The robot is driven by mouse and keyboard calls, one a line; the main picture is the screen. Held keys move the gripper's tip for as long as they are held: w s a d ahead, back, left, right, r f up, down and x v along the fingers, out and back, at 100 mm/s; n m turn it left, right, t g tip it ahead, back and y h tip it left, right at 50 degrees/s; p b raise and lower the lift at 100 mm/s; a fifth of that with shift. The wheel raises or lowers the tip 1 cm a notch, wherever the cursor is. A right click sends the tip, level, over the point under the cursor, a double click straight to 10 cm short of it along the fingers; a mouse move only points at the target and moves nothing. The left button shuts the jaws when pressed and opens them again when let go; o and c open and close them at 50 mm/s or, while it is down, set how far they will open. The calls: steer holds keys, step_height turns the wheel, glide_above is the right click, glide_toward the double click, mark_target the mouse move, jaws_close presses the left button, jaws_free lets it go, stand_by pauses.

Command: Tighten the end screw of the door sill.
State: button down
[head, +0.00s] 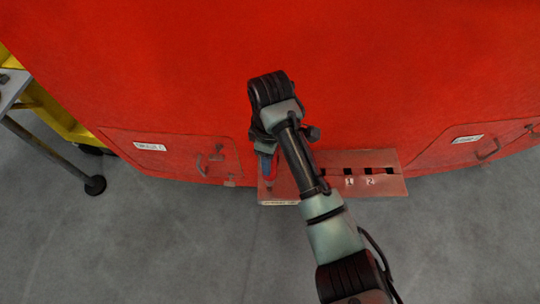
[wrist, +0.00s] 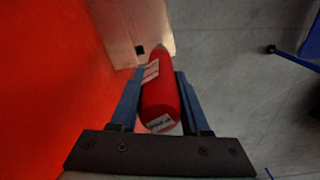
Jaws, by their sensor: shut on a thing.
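The door sill is a reddish-brown ledge (head: 385,187) low on the red front, with dark slots and the marks 1 and 2. Its left end is under my gripper (head: 265,150). The wrist view shows a pale part of the sill (wrist: 122,25) with a small dark spot near its edge. My gripper (wrist: 159,78) is shut on a red cylindrical tool (wrist: 160,100) with pale labels. The end screw cannot be made out.
The red body (head: 180,80) fills the background. Two hatch panels flank the sill, left (head: 165,152) and right (head: 480,145), with handles. A wheeled trolley (head: 15,90) and yellow steps (head: 50,112) stand at far left. The grey floor (head: 150,255) in front is clear.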

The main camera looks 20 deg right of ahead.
steer(key=shift+f, duration=0.2)
stand_by(0.8)
steer(key=shift+s+f+p, duration=0.1)
steer(key=shift+f+p, duration=0.4)
steer(key=shift+p, duration=0.75)
stand_by(3.0)
steer(key=shift+r, duration=0.15)
step_height(320, 180, up, 5)
steer(key=p, duration=0.5)
steer(key=shift+r, duration=0.15)
